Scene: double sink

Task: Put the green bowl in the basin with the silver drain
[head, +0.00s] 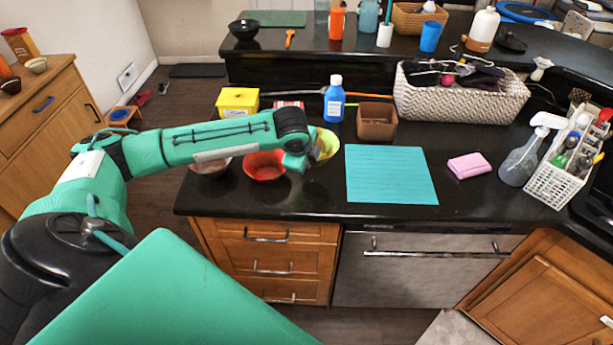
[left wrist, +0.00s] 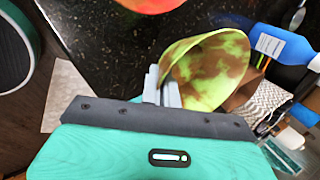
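The green bowl (head: 327,145), mottled yellow-green and brown, is at the end of my left arm in the head view, above the counter. In the left wrist view the bowl (left wrist: 208,68) is tilted, with its opening rim turned to the camera. My left gripper (left wrist: 163,88) has its grey fingers close together on the near edge of the bowl. In the head view the left gripper (head: 303,160) is partly hidden by its own wrist. My right gripper is out of view. A dark sink edge (head: 598,200) shows at the far right; no drain is visible.
A red bowl (head: 265,166) and another bowl (head: 210,167) sit on the counter by my left wrist. A blue bottle (head: 334,100) and brown box (head: 377,121) stand behind. A teal mat (head: 390,175), pink sponge (head: 469,165), spray bottle (head: 522,160) and white caddy (head: 556,185) lie rightward.

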